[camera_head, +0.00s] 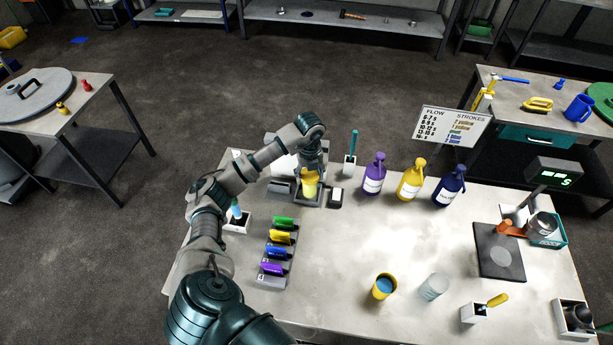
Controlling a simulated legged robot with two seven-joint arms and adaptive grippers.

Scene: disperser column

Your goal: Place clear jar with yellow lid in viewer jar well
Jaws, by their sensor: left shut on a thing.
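My left gripper (310,170) is at the back left of the table, pointing down and shut on the yellow-lidded jar (309,186). The jar looks upright, with its yellow top just under my fingers. It is at the dark-edged viewer well (301,203) in front of the pale viewer (284,160). My arm covers part of the viewer. I cannot tell whether the jar rests on the well's floor or hangs just above it.
Purple (374,176), yellow (411,182) and dark blue (449,188) bottles stand to the right. A yellow cup (384,286) and a clear jar (433,287) stand at the front. The table's middle is clear.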

